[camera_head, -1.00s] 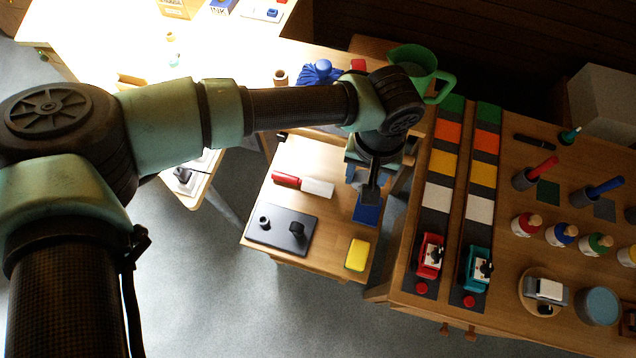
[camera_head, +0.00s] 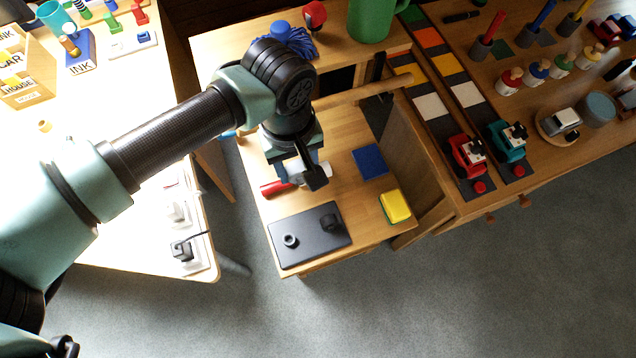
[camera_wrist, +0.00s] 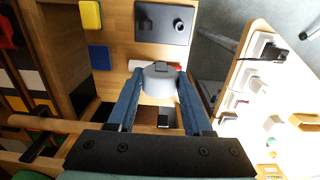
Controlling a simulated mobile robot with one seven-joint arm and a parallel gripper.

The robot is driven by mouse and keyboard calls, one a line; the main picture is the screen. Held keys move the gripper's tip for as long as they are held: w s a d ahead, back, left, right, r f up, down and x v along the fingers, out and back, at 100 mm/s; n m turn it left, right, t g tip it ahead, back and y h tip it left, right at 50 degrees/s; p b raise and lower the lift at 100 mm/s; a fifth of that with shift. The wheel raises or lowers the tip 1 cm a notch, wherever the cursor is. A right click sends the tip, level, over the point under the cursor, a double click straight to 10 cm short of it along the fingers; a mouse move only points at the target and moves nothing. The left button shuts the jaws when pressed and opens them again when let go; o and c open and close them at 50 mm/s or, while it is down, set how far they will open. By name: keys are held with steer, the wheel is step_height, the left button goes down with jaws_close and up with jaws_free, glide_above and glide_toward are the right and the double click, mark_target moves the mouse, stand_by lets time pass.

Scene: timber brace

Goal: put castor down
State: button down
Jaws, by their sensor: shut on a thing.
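The castor (camera_wrist: 160,86) shows in the wrist view as a pale grey rounded body with a dark piece on top. My gripper (camera_wrist: 159,78) is shut on it, one blue-grey finger on each side. In the head view my gripper (camera_head: 311,177) hangs over the small wooden table (camera_head: 347,192), above the red-handled tool (camera_head: 274,188). The castor is mostly hidden there behind the gripper. I cannot tell its exact height above the table. A dark plate (camera_head: 296,254) with two small black fittings lies in front of the gripper.
A blue square (camera_head: 370,161) and a yellow block (camera_head: 396,206) lie on the table's right side. A wooden rail (camera_head: 362,92) crosses behind. The right bench holds toy trucks (camera_head: 468,155) and paint pots. A white table (camera_head: 120,215) stands at left.

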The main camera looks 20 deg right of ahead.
steer(key=s+d+f+b, duration=0.3)
steer(key=f+b, duration=0.5)
steer(key=b, duration=0.2)
steer(key=s+d+f+b, duration=0.3)
steer(key=s+f+b, duration=0.1)
steer(key=f+b, duration=0.5)
steer(key=s+d+f+b, duration=0.3)
steer(key=f+b, duration=0.3)
steer(key=b, duration=0.8)
glide_above(326, 188)
steer(key=shift+f+b, duration=0.95)
steer(key=shift+f, duration=2.65)
steer(key=shift+f, duration=0.1)
steer(key=shift+f+b, duration=0.3)
steer(key=shift+c, duration=1.6)
jaws_free()
